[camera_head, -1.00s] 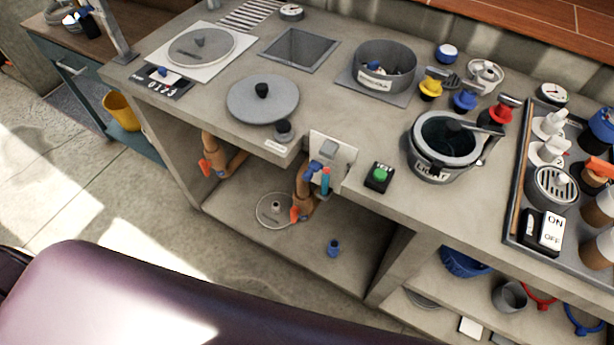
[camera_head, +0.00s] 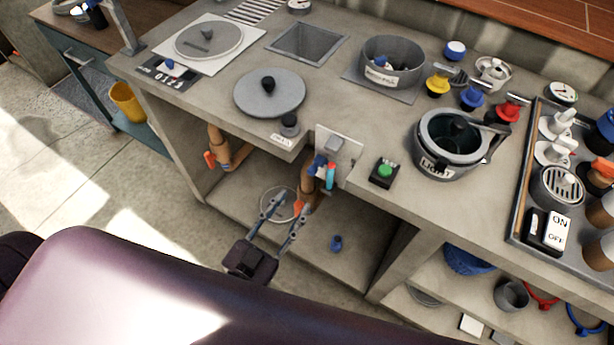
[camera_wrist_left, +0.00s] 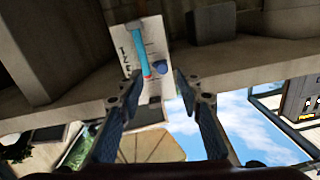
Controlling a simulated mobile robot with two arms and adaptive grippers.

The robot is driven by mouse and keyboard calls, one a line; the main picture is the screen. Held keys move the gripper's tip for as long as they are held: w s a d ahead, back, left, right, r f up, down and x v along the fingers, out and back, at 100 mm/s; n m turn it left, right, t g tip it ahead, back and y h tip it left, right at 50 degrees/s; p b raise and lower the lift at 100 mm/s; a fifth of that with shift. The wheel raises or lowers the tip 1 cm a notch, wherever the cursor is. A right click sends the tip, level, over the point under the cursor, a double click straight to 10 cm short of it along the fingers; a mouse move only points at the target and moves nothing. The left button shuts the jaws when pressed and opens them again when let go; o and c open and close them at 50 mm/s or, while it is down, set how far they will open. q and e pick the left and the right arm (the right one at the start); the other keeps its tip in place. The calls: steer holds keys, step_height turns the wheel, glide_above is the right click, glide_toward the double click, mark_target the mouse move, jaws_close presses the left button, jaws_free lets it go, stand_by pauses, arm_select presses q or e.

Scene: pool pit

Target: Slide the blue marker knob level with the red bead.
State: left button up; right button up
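The blue marker knob (camera_head: 319,163) is on a pale panel (camera_head: 347,148) at the counter's front edge, beside a light-blue tube (camera_head: 330,178). In the left wrist view, the knob (camera_wrist_left: 159,68) sits beside the red bead (camera_wrist_left: 147,75) near one end of the tube (camera_wrist_left: 140,48), close to its level; an exact match is hard to tell. My left gripper (camera_head: 283,210) is open and empty, in front of and below the panel in the head view. In the left wrist view, its fingers (camera_wrist_left: 159,76) are spread with the knob between their tips. My right gripper is not in view.
Copper-coloured pipes with orange-red handles (camera_head: 222,155) hang under the counter, one right beside the panel. A black box with a green button (camera_head: 385,171) stands on the counter to the right. A small blue object (camera_head: 336,243) lies on the lower shelf.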

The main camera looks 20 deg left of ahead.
mark_target(310, 174)
arm_select(q)
steer(key=x, duration=0.5)
steer(key=r+p+x, duration=0.1)
steer(key=x, duration=0.2)
steer(key=shift+r, duration=0.1)
steer(key=shift+s, duration=0.1)
steer(key=shift+a, duration=0.1)
jaws_close()
